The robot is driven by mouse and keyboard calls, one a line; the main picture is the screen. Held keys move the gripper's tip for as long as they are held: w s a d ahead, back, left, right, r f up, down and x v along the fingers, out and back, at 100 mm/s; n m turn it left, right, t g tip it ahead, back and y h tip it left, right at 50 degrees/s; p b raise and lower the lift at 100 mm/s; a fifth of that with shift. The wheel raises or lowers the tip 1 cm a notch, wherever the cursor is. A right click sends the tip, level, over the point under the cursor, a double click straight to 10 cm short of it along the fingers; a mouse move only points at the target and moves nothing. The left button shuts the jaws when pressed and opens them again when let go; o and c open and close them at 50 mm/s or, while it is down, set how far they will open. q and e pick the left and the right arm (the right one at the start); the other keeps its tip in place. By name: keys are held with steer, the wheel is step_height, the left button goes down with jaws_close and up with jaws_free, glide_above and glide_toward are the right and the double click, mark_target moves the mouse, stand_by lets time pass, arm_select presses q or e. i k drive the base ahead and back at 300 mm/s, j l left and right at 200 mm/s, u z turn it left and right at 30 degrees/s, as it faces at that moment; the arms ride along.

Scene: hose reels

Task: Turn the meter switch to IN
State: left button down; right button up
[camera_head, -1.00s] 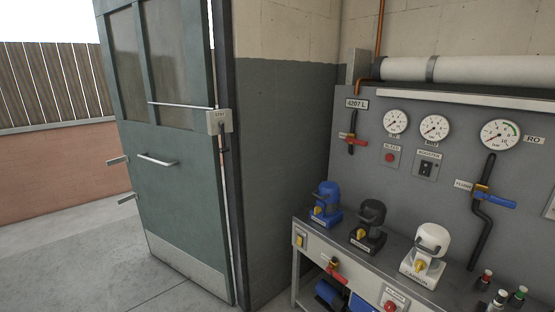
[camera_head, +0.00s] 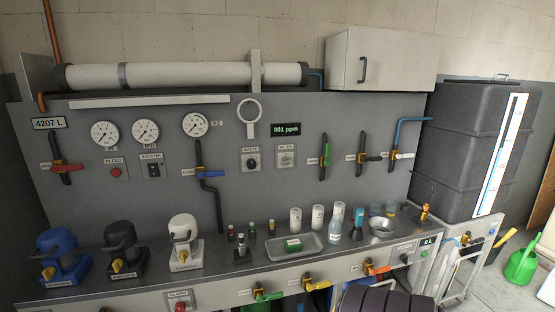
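The meter switch (camera_head: 286,158) is a small pale switch plate under a label that reads METER, on the grey wall panel. It sits just below the green "001 ppm" display (camera_head: 286,130). Its lever position is too small to tell. To its left is a similar plate with a dark knob (camera_head: 252,162) and its own label. Neither of my grippers shows in the head view, and nothing covers the switch.
A grey counter (camera_head: 232,276) runs below the panel, with a metal tray (camera_head: 270,252), several bottles and pump heads. Levered valves (camera_head: 325,160) stick out right of the switch. A dark tank (camera_head: 465,145) stands at right. Floor shows at far right.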

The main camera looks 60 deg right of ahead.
mark_target(286, 161)
steer(key=z, duration=2)
steer(key=i+l, duration=0.1)
steer(key=l, duration=0.35)
steer(key=i+l, duration=0.15)
steer(key=l, duration=0.35)
steer(key=i+l, duration=0.1)
steer(key=l, duration=0.35)
